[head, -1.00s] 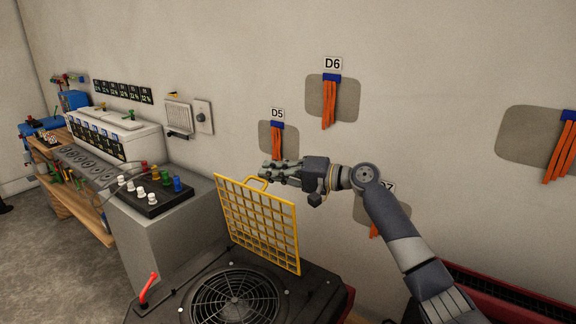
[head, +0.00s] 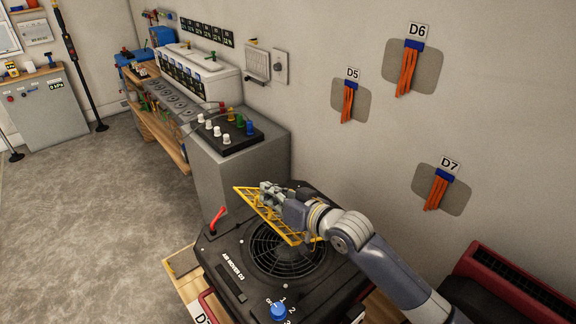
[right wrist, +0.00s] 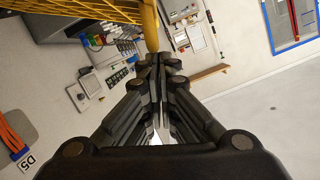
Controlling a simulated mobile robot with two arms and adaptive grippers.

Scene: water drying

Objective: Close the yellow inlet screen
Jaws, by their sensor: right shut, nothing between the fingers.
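The yellow inlet screen (head: 262,213) is a square grid above the round black fan opening (head: 290,250) of the air mover (head: 235,258). It is tilted, leaning low over the opening, and my right gripper covers part of it. My right gripper (head: 268,190) is at the screen's upper edge in the head view, with its fingers shut and nothing between them. In the right wrist view the shut fingers (right wrist: 155,65) point at a yellow bar (right wrist: 150,25), with yellow grid at the upper left. Whether they touch the bar I cannot tell. My left gripper is not in view.
A red lever (head: 217,217) and a blue knob (head: 279,310) are on the air mover. A grey cabinet with a black control box (head: 228,135) stands behind it. A red-edged dark bin (head: 510,285) is at the right.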

